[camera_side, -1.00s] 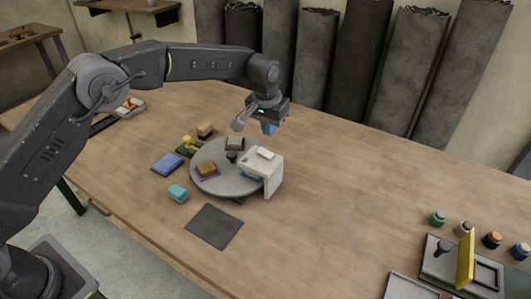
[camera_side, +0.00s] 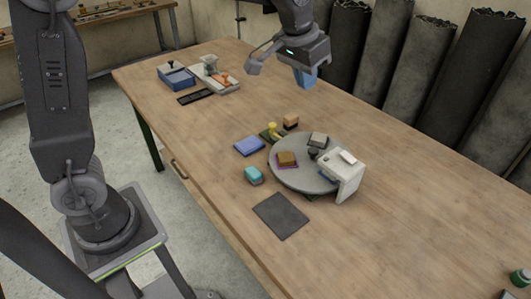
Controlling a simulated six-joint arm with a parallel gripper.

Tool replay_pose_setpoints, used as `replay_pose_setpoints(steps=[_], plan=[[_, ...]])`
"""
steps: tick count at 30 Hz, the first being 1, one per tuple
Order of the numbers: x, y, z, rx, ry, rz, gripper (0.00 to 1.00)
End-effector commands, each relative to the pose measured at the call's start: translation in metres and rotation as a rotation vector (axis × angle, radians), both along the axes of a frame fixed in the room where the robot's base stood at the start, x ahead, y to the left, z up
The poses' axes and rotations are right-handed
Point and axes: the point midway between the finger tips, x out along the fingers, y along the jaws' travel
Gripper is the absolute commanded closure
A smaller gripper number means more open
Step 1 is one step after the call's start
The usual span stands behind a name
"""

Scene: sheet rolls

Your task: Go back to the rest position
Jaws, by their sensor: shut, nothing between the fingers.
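My gripper (camera_side: 306,78), dark grey with blue fingertips, hangs in the air at the top of the side view. It is shut and empty, pointing down, apart from everything on the table. It is above and behind the round grey turntable (camera_side: 290,178) in the picture. My upper arm links leave the frame at the top, so part of the arm is hidden.
The wooden table (camera_side: 400,215) holds a white bracket (camera_side: 347,178) at the turntable's edge, a blue pad (camera_side: 249,146), a teal block (camera_side: 254,176) and a dark mat (camera_side: 281,215). A blue box (camera_side: 177,77) stands far left. Dark rolls (camera_side: 428,65) line the wall.

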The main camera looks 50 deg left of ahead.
Motion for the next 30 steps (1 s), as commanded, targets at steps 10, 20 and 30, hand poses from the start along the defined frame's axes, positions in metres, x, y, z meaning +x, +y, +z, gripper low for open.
replay_pose_setpoints(steps=[10,20,30], plan=[[-0.139,0.036,0.026,0.003,-0.109,0.004,1.00],[-0.231,0.050,-0.007,0.014,-0.184,0.006,1.00],[-0.244,0.051,-0.017,0.018,-0.193,0.005,1.00]])
